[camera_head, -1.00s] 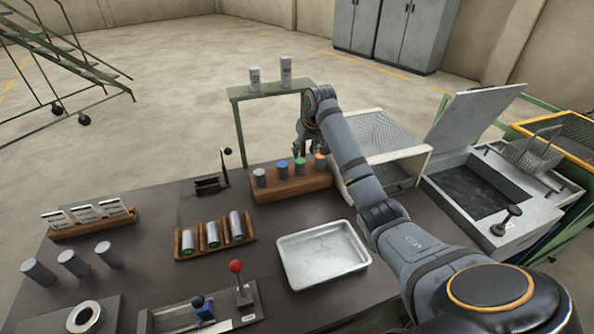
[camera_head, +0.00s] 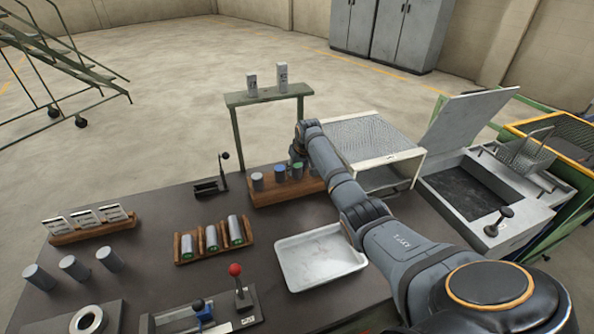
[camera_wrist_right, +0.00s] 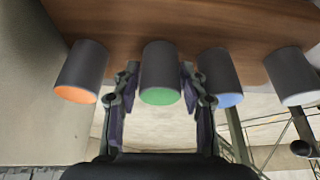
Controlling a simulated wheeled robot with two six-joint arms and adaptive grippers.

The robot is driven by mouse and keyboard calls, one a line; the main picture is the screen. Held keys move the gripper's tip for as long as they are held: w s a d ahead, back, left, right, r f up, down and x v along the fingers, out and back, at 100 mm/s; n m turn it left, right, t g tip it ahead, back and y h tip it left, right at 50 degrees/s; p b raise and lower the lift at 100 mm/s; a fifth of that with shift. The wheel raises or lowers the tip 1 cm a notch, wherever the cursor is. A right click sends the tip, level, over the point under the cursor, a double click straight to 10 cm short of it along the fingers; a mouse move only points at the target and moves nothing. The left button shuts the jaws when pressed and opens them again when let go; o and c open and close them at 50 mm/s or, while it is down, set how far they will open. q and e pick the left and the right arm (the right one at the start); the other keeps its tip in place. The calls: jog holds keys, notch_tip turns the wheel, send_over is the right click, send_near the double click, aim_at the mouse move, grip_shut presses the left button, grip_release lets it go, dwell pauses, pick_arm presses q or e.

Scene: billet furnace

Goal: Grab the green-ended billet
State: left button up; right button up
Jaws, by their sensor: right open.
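The green-ended billet, a grey cylinder with a green end face, stands in the wooden rack (camera_head: 262,198) at the back of the bench. In the right wrist view the green-ended billet (camera_wrist_right: 160,75) lies between the two fingers of my right gripper (camera_wrist_right: 160,88), which are open with a finger on each side. I cannot tell whether they touch it. In the head view the green-ended billet (camera_head: 298,170) shows just below the right gripper (camera_head: 298,155), partly hidden by the arm. My left gripper is not in view.
An orange-ended billet (camera_wrist_right: 80,72) and a blue-ended billet (camera_wrist_right: 220,77) flank it closely. A white-ended billet (camera_wrist_right: 290,75) is farther along. A metal tray (camera_head: 315,258), a cradle of cylinders (camera_head: 218,252) and a mesh-topped stand (camera_head: 372,142) are nearby.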

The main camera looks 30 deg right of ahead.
jog(key=shift+r, duration=0.1)
grip_shut()
dwell(0.3)
